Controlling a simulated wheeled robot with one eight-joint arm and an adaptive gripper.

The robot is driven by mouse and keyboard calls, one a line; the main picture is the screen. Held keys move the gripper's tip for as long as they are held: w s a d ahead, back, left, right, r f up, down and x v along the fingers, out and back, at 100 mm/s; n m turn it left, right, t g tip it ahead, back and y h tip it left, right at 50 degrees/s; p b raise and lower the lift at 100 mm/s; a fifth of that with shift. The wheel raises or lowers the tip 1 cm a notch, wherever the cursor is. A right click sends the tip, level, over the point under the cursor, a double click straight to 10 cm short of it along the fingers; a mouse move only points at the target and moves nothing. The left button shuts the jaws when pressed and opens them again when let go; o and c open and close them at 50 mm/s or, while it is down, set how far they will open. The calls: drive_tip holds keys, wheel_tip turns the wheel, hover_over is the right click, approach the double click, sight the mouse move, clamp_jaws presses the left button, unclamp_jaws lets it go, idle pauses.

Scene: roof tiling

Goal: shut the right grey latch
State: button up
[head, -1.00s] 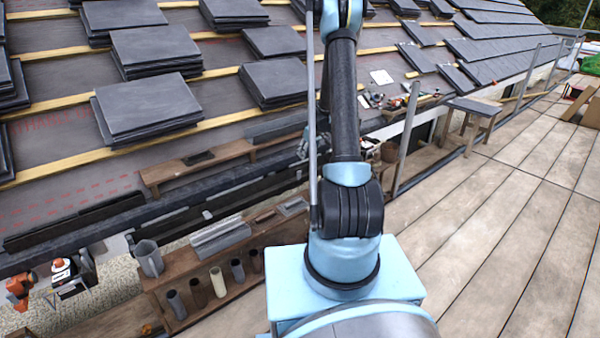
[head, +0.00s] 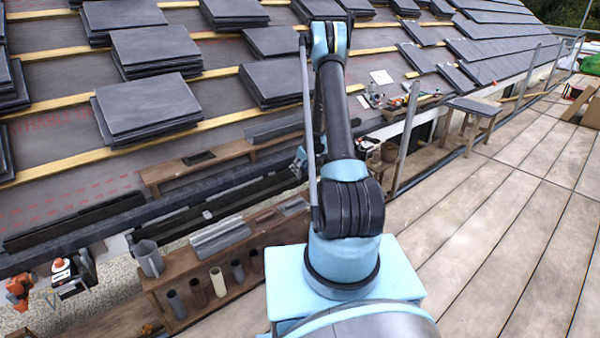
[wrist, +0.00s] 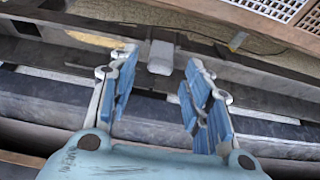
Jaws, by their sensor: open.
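A small pale grey block, which looks like a grey latch (wrist: 160,57), sits on the gutter-like strip straight ahead of my gripper in the wrist view. My gripper (wrist: 160,70) is open, with its blue-padded fingers on either side of the line to the block and nothing between them. Whether the fingertips touch the block I cannot tell. In the head view my gripper (head: 299,166) is small and partly hidden behind my arm, over the eave. Another small grey piece (head: 207,214) shows on the dark gutter to its left. Which one is the right latch is not clear.
A brown shelf (head: 215,305) with pipe pieces stands below the eave. Slate stacks (head: 150,105) lie on the battened roof. A wooden stool (head: 472,108) and upright posts (head: 406,135) stand to the right. The plank deck (head: 500,230) at right is clear.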

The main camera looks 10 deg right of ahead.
drive_tip(key=shift+w+a+f, duration=0.1)
drive_tip(key=shift+w+f, duration=0.15)
drive_tip(key=shift+f, duration=0.45)
drive_tip(key=c, duration=1.1)
drive_tip(key=shift+o, duration=0.2)
drive_tip(key=shift+w+a, duration=0.1)
drive_tip(key=shift+w+a+f+g+h, duration=0.2)
drive_tip(key=shift+w+a+g+h, duration=0.2)
drive_tip(key=shift+w+g+h, duration=0.6)
drive_tip(key=shift+w+a+f+g+h, duration=0.2)
drive_tip(key=shift+w+a+g+h, duration=0.25)
drive_tip(key=shift+g, duration=1.1)
drive_tip(key=shift+w+a+f+g+h, duration=0.2)
drive_tip(key=shift+w+a+g+h, duration=0.15)
drive_tip(key=shift+w+g+h, duration=0.65)
drive_tip(key=shift+s+g+y, duration=0.25)
drive_tip(key=shift+g, duration=0.1)
